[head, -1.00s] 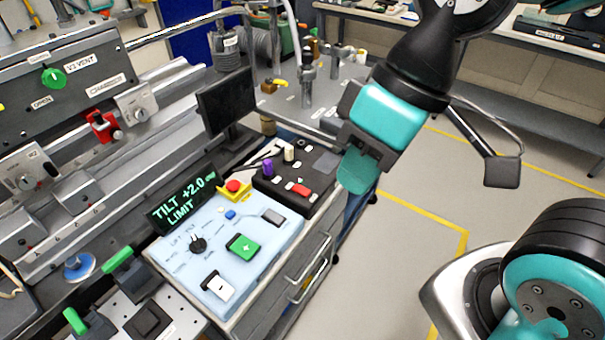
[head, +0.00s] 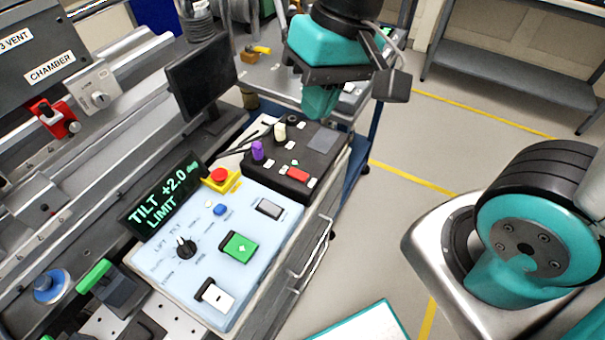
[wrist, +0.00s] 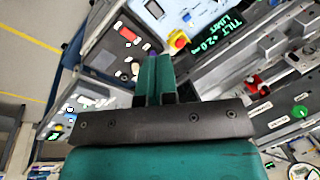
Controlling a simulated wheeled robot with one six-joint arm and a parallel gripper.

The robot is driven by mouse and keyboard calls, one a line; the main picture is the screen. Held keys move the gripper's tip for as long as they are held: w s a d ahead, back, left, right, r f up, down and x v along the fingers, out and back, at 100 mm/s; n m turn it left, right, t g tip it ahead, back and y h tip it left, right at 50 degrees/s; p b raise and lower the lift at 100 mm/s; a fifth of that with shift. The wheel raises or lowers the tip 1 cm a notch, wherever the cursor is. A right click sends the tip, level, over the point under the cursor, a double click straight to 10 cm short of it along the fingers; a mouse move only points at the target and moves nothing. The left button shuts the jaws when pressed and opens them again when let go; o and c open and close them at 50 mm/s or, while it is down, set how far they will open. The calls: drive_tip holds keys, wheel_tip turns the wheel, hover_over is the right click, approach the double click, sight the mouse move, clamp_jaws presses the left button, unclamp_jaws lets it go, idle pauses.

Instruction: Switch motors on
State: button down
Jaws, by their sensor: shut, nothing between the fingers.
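A light-blue control panel (head: 203,283) sits on the bench in the head view. A display (head: 160,205) reads "TILT +2.0 deg LIMIT". I cannot read which control is labelled for motors. My gripper (head: 318,108) is shut and empty, above the far end of the black panel; its closed fingers (wrist: 154,80) show in the wrist view.
A black panel (head: 318,143) with a red button (head: 297,173), a purple knob (head: 257,150) and a pale knob stands behind the blue one. A monitor (head: 201,76) stands to the left.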

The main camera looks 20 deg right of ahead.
sight(303, 175)
drive_tip(key=w+d+f+m+h+b, duration=0.3)
drive_tip(key=w+f+m+b, duration=0.3)
drive_tip(key=w+f+m, duration=0.6)
wheel_tip(303, 175, down, 4)
drive_tip(key=shift+w+d+r, duration=0.2)
drive_tip(key=shift+d, duration=0.2)
wheel_tip(303, 175, down, 14)
drive_tip(key=shift+f, duration=0.1)
drive_tip(key=shift+s+f, duration=0.15)
drive_tip(key=shift+f, duration=0.05)
drive_tip(key=shift+r, duration=0.1)
